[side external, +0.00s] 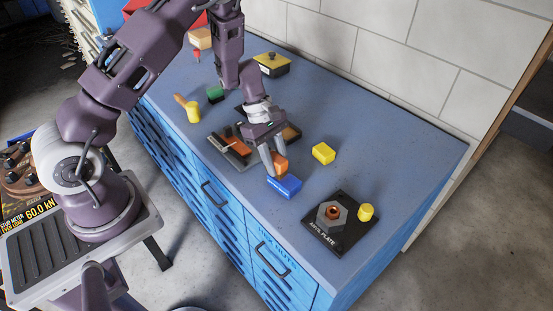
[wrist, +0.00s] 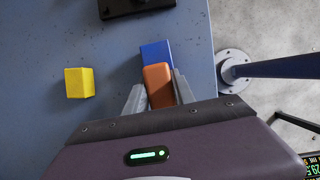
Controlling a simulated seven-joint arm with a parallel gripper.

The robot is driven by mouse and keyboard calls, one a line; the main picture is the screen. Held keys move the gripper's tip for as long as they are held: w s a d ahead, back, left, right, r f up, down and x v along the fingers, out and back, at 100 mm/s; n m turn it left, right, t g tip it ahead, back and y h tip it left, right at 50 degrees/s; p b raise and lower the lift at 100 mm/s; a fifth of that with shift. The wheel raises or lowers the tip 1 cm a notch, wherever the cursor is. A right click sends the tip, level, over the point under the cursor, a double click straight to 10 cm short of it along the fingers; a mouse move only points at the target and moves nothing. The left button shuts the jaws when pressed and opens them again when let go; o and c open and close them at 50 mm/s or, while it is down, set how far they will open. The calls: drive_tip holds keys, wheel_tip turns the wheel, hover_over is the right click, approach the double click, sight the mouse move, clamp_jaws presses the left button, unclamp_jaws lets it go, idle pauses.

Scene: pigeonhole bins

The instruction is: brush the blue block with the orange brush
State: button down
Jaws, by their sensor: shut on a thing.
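The blue block (side external: 284,186) lies on the blue bench top near its front edge. It also shows in the wrist view (wrist: 155,52), just beyond the orange brush. The orange brush (side external: 280,163) is between the fingers of my gripper (side external: 273,165), which is shut on it. In the wrist view the brush (wrist: 158,84) overlaps the near end of the blue block; I cannot tell whether they touch. The brush's underside is hidden in both views.
A yellow block (side external: 323,153) lies to the right of the brush. The black anvil plate (side external: 340,243) with a hex nut and a yellow cylinder (side external: 366,212) is at the right end. A dark tray (side external: 232,155) lies left of my gripper. The bench's front edge is close.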

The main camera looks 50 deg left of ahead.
drive_tip(key=shift+d+r, duration=0.1)
drive_tip(key=shift+d, duration=1.1)
drive_tip(key=shift+a, duration=1.15)
drive_tip(key=shift+d+f, duration=0.25)
drive_tip(key=shift+d, duration=0.9)
drive_tip(key=shift+a+r, duration=0.1)
drive_tip(key=shift+a, duration=1.1)
drive_tip(key=shift+d+r, duration=0.15)
drive_tip(key=shift+d, duration=1.05)
drive_tip(key=shift+a, duration=1.2)
